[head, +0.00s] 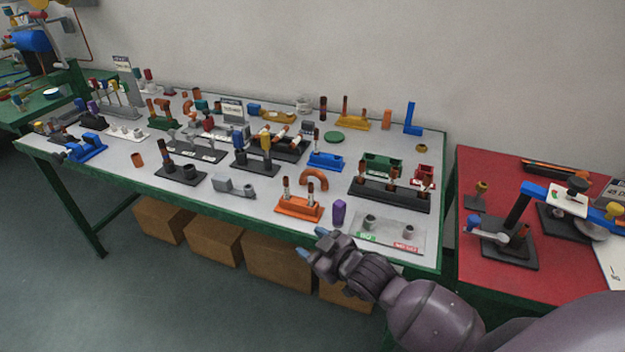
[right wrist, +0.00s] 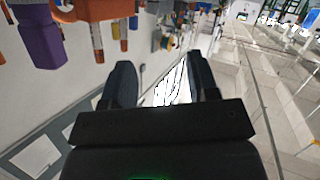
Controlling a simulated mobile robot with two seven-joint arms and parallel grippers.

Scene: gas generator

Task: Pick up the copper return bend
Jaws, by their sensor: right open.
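The copper return bend (head: 314,178) is a U-shaped copper-orange piece on the grey table top, just behind an orange stand (head: 297,209) with two upright copper tubes. My right gripper (head: 311,244) is at the table's front edge, in front of and apart from the bend. It is open and nothing shows between its fingers. Its two dark fingers are apart in the right wrist view (right wrist: 162,80). The bend cannot be made out in that view. My left gripper is not in view.
A purple piece (head: 339,212) stands between my right gripper and the bend, and shows in the right wrist view (right wrist: 40,35). A grey plate (head: 388,243) with green and red labels lies to the right. Many fittings and stands crowd the table (head: 130,172). A red-topped table (head: 555,270) stands right.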

